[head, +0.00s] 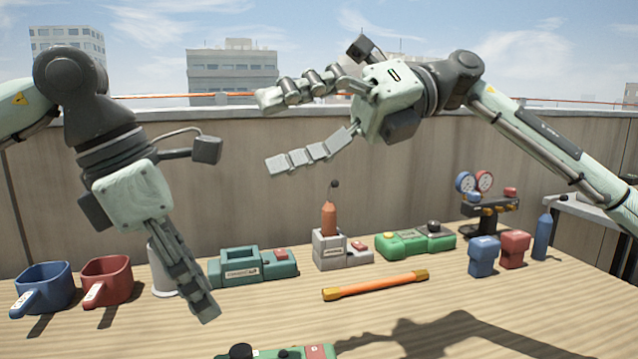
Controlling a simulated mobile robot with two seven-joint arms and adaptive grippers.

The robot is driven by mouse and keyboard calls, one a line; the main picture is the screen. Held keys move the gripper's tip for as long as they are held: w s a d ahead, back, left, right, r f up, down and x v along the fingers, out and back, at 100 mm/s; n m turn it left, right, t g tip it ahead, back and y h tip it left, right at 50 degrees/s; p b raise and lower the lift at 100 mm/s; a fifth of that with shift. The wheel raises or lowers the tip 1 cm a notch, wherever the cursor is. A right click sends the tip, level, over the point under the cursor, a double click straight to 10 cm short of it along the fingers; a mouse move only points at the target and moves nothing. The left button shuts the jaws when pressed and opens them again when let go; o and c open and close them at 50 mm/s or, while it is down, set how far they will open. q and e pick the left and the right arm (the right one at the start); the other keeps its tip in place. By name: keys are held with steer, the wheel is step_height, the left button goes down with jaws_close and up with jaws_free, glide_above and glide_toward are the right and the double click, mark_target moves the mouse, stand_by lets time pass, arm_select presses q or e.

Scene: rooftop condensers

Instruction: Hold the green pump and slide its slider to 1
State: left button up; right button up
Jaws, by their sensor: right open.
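A bright green device (407,244) with a dark knob stands at the back of the table, right of middle. I cannot tell which is the green pump, and no slider setting is readable. My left gripper (204,308) points down in front of the teal unit's left end, its fingers overlapping side-on. It touches neither green device as far as I can see. My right gripper (271,133) is open and empty, high above the table, pointing left.
Along the back stand a blue cup (45,285), a red cup (107,279), a teal unit (252,267), a grey unit with an orange bottle (329,217), and a gauge set (487,208). The front right is clear.

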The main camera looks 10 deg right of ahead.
step_height(320, 180, down, 15)
steer(key=s+a+n+h, duration=0.15)
steer(key=n+h, duration=0.25)
steer(key=h, duration=0.4)
steer(key=n+h, duration=0.2)
steer(key=h, duration=0.2)
glide_above(319, 354)
steer(key=s+a, duration=0.1)
steer(key=a, duration=0.2)
steer(key=shift+t, duration=0.4)
step_height(319, 354, down, 6)
steer(key=shift+s+d+f, duration=0.1)
steer(key=shift+d+f, duration=0.05)
steer(key=d+f+h, duration=0.1)
steer(key=w+d+f+n+t+h, duration=0.1)
steer(key=shift+d+f+h, duration=0.3)
steer(key=shift+h, duration=0.1)
step_height(319, 354, down, 8)
steer(key=shift+w+r, duration=0.1)
steer(key=shift+r, duration=0.1)
